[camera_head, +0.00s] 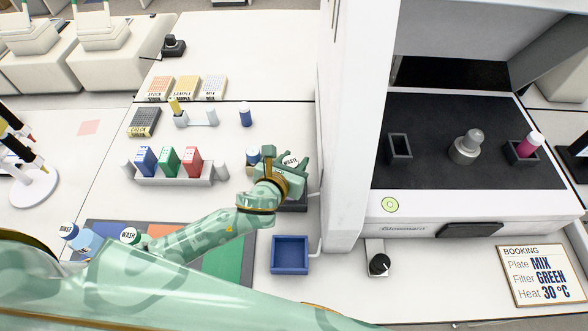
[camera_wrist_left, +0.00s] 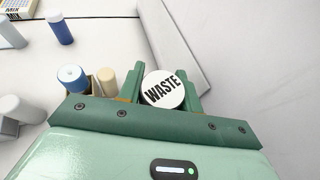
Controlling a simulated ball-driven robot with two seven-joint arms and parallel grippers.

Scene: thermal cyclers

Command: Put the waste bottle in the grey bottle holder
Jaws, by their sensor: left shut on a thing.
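The waste bottle (camera_head: 291,160) shows its white cap lettered WASTE between the fingers of my left gripper (camera_head: 286,166). In the left wrist view the cap (camera_wrist_left: 163,88) sits upright between both green fingers, and the gripper is shut on the bottle. Its body and base are hidden. A dark grey holder (camera_head: 295,206) shows in part below the gripper; I cannot tell whether the bottle is in it or above it. Another dark grey open holder (camera_head: 399,148) stands empty on the black deck to the right. My right gripper is not in view.
A white machine wall (camera_head: 346,190) rises just right of the gripper. A blue open tray (camera_head: 290,254) lies in front. A rack (camera_head: 175,179) with coloured boxes stands left. A magenta bottle (camera_head: 530,146) stands on the deck.

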